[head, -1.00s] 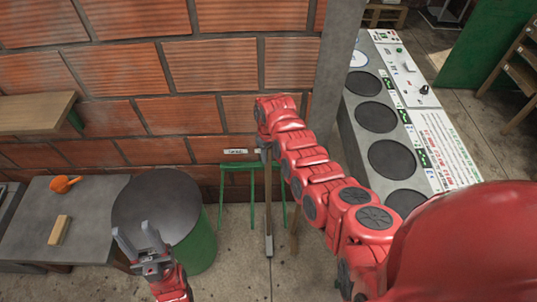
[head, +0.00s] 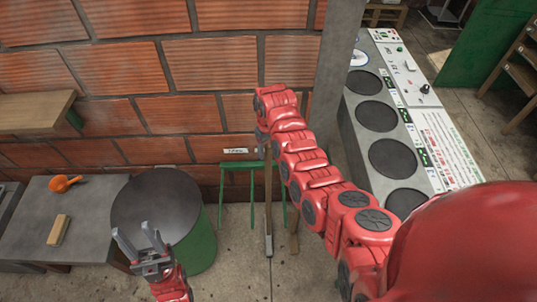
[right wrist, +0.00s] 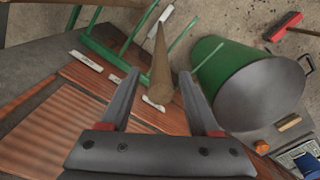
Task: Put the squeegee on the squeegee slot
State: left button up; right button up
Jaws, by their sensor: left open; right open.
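The squeegee (head: 268,205) has a long brown handle and stands nearly upright at the brick wall, its lower end on the floor. In the right wrist view, its handle (right wrist: 160,70) runs between the two fingers of my right gripper (right wrist: 158,90), which is open, with gaps on both sides. In the head view my right gripper (head: 262,142) is at the handle's upper part, partly hidden by its arm. A green rack (head: 240,166) with white labels stands at the wall beside the handle. I cannot make out the squeegee slot clearly. My left gripper (head: 138,240) is open and empty before the barrel.
A green barrel (head: 203,250) with a grey lid stands left of the rack. A table (head: 30,225) at left holds an orange scoop (head: 62,183) and a wooden block (head: 59,230). A grey machine counter (head: 365,150) stands at right. Another stick (head: 294,238) is beside the squeegee.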

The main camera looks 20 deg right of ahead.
notch_tip(320, 180, up, 3)
jog(key=shift+r+b, duration=0.2)
jog(key=shift+b, duration=0.35)
notch_tip(320, 180, up, 4)
jog(key=shift+r+p, duration=0.1)
jog(key=shift+p, duration=0.55)
jog(key=shift+s+r+p, duration=0.1)
jog(key=shift+r+p, duration=0.3)
jog(key=shift+r, duration=0.35)
